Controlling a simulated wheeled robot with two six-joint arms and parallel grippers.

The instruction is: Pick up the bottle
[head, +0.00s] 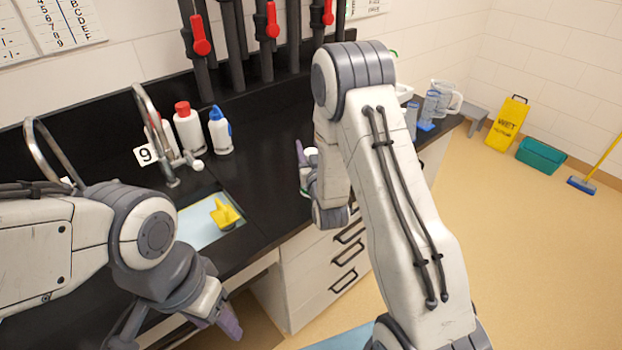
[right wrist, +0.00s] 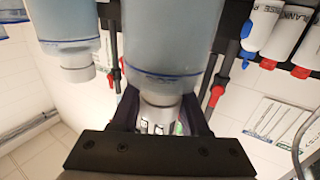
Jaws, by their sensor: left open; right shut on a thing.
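A large, translucent blue-grey bottle (right wrist: 160,50) fills the upper middle of the right wrist view, with its neck pointing down in that picture. My right gripper (right wrist: 162,118) is shut on it around the neck, with one dark finger on each side. In the head view my right gripper (head: 304,160) is over the black bench, with a small white part (head: 311,152) beside the purple finger; my arm hides most of the bottle there. My left gripper (head: 226,322) is open and empty, low in front of the bench; its second finger is hard to make out.
A second translucent bottle (right wrist: 70,35) stands close beside the held one. White bottles with red caps (head: 187,128) and one with a blue cap (head: 220,130) stand by the tap (head: 155,130). A yellow object (head: 224,214) lies in the sink area. Clear vessels (head: 431,106) are at the bench's right end.

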